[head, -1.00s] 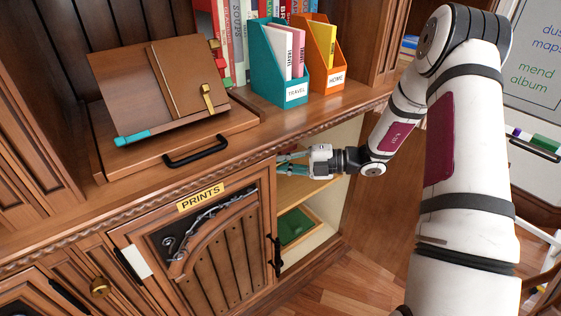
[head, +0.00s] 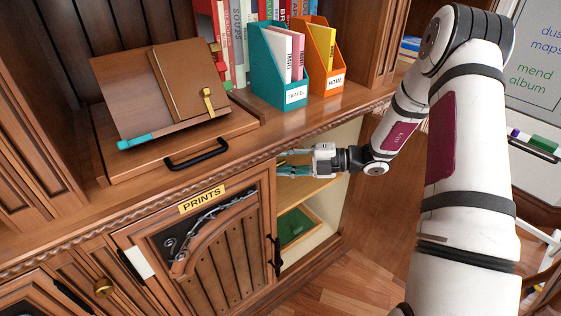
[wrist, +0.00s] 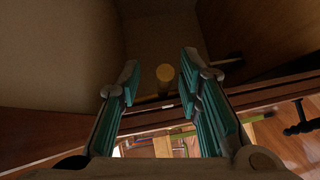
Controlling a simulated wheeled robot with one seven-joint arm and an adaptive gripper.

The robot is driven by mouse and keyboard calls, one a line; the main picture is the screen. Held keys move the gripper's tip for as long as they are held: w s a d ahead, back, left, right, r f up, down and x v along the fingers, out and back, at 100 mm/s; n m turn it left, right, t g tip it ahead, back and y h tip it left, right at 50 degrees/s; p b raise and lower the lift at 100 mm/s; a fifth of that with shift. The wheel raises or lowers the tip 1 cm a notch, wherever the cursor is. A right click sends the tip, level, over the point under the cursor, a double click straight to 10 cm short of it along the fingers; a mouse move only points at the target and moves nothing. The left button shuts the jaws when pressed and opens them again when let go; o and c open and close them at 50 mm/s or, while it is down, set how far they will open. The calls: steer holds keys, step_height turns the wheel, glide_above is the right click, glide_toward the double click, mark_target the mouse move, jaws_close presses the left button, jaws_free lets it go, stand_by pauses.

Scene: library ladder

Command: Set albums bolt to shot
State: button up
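My gripper (head: 284,163) reaches into the open compartment (head: 318,222) right of the PRINTS door. Its teal fingers (wrist: 163,90) are open and apart in the wrist view. A small round tan knob end (wrist: 164,73) shows between and beyond the fingertips, with a thin rod beside it. I cannot tell whether this is the albums bolt. Nothing is seen gripped, and contact with the knob cannot be told. No albums label is readable. In the head view, the fingers partly show at the compartment's top, and the knob is hidden.
The PRINTS door (head: 220,240) stands beside the gripper, with a black handle (head: 276,256) at its right edge. A green-lined tray (head: 294,228) lies low in the compartment. Above, the counter carries a brown book stand (head: 130,98), a teal file (head: 270,85) and an orange file (head: 328,88).

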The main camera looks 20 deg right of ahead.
steer(key=v, duration=1.1)
steer(key=shift+d, duration=0.15)
steer(key=shift+s, duration=0.1)
